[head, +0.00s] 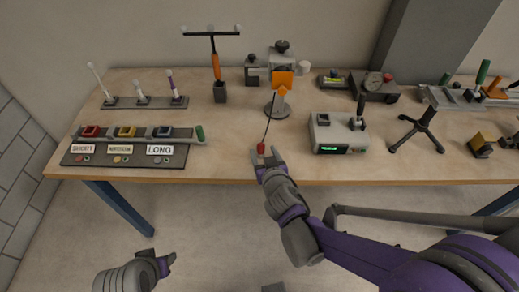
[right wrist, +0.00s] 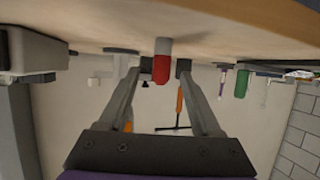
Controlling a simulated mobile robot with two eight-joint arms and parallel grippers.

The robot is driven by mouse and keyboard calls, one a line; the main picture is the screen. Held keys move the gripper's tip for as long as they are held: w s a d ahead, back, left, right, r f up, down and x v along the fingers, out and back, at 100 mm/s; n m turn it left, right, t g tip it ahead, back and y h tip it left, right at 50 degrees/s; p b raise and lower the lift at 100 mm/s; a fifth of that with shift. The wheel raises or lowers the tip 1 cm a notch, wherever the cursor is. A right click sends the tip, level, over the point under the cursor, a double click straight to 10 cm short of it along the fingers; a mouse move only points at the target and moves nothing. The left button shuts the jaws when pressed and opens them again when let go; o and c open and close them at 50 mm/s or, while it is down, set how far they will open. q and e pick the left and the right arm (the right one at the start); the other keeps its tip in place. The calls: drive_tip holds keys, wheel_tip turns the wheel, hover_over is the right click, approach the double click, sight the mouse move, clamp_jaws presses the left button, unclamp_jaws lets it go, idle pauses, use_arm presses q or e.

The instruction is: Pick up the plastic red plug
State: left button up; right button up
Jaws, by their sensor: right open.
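The red plug (head: 261,148) is a small red piece near the table's front edge, at the lower end of a thin dark line from the orange-headed stand. In the right wrist view it shows as a red cylinder (right wrist: 161,68) with a pale grey end. My right gripper (head: 268,160) is open right at the plug. In the wrist view the plug appears between its fingertips, closer to the left one; I cannot tell whether they touch. My left gripper (head: 166,266) is low at the left, away from the table; its jaw opening is unclear.
The orange-headed stand (head: 278,105) is behind the plug. A grey box with a green display (head: 338,134) stands to the right, beside a black tripod stand (head: 417,130). A labelled board (head: 120,155) lies at the left. The wood tabletop (head: 225,150) left of the plug is clear.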

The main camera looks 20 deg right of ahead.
drive_tip(key=b+x, duration=0.1)
drive_tip(key=x, duration=0.6)
drive_tip(key=shift+a+f, duration=0.1)
drive_tip(key=shift+s, duration=0.1)
clamp_jaws()
